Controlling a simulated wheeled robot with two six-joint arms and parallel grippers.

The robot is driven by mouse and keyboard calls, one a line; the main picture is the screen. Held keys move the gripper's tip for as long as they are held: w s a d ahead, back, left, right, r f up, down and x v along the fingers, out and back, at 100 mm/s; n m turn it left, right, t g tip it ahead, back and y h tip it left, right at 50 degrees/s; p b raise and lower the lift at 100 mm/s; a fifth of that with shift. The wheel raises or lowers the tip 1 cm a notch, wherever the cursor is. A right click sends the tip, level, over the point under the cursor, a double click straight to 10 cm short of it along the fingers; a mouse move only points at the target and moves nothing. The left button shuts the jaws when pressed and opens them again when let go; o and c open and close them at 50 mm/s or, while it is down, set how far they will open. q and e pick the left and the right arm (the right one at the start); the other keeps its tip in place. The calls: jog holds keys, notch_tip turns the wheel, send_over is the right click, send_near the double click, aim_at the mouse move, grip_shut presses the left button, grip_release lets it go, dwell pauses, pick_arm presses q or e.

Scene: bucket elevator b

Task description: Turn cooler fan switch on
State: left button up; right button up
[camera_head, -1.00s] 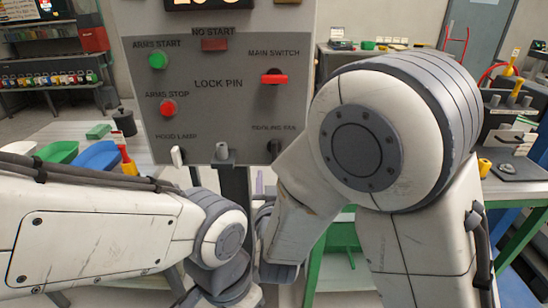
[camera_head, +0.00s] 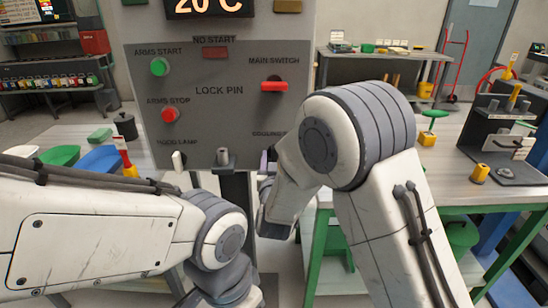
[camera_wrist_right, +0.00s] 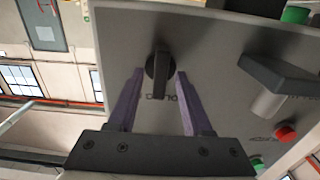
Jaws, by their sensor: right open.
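The grey control panel (camera_head: 225,110) stands in front of me. Its cooling fan label, at the lower right, is partly covered by my right arm. In the right wrist view the black fan switch knob (camera_wrist_right: 159,78) sticks out from the panel. My right gripper (camera_wrist_right: 160,73) is open, with one purple finger on each side of the knob. I cannot tell whether the fingers touch it. In the head view a purple fingertip (camera_head: 264,160) shows under the panel's right part, and my arm hides the knob. My left arm shows at lower left; its gripper is out of view.
The panel also bears a green button (camera_head: 160,67), a red button (camera_head: 170,114), a red main switch (camera_head: 274,86), a white hood lamp switch (camera_head: 178,161) and a lock pin (camera_head: 223,158). A temperature display (camera_head: 208,7) is above. Workbenches stand on both sides.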

grip_shut()
jog(key=shift+d+f+m+b, duration=0.1)
jog(key=shift+m+b, duration=2.9)
jog(key=shift+b, duration=0.75)
jog(key=shift+d+f+m+b, duration=0.15)
jog(key=shift+m+b, duration=2.85)
jog(key=shift+b, duration=0.75)
jog(key=shift+d+f+m+b, duration=0.1)
jog(key=shift+m+b, duration=2.9)
jog(key=shift+b, duration=0.75)
